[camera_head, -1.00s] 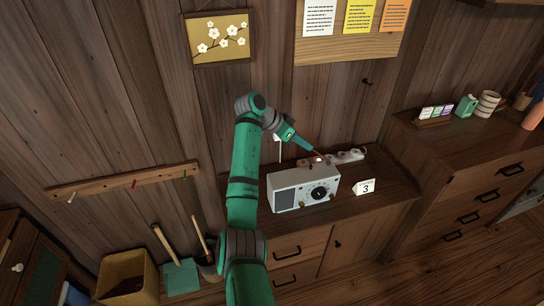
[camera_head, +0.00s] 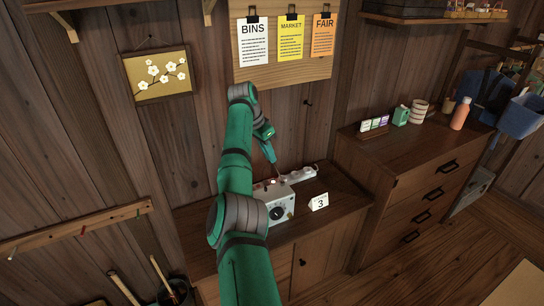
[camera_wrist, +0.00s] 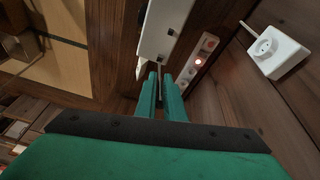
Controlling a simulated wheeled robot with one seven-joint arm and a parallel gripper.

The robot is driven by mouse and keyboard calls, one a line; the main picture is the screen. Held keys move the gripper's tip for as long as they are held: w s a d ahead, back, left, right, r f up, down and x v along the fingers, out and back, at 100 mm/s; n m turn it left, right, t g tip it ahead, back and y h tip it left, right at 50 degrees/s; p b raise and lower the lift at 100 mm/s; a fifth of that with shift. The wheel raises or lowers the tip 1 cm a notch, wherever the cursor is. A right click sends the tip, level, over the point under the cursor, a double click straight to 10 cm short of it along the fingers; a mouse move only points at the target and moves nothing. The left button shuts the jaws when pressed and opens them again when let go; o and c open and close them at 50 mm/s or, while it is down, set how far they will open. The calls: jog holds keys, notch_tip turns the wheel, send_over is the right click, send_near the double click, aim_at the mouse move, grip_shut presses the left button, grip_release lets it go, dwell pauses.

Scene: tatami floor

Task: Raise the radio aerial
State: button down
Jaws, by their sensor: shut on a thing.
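The radio (camera_head: 284,204), a pale grey box with a black dial, stands upright on the low wooden cabinet. My arm hides its left part in the head view. Its pale casing shows in the wrist view (camera_wrist: 165,24), just beyond my fingertips. My gripper (camera_head: 271,164) is at the radio's rear top edge, pointing down. In the wrist view, my two green fingers (camera_wrist: 160,88) are close together with a thin rod, apparently the aerial (camera_wrist: 160,76), between them. Most of the aerial is hidden, and its angle cannot be told.
A white power strip (camera_wrist: 205,48) with a lit red switch lies behind the radio, close to my fingers. A wall socket (camera_wrist: 270,52) is beside it. A card marked 3 (camera_head: 318,202) stands right of the radio. Cabinet top (camera_head: 345,190) further right is clear.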

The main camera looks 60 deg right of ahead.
jog(key=shift+w+a, duration=0.1)
jog(key=c, duration=1.9)
grip_release()
jog(key=shift+c, duration=0.2)
jog(key=v, duration=1)
jog(key=shift+r, duration=0.4)
jog(key=shift+w+a, duration=0.1)
jog(key=shift+w, duration=0.1)
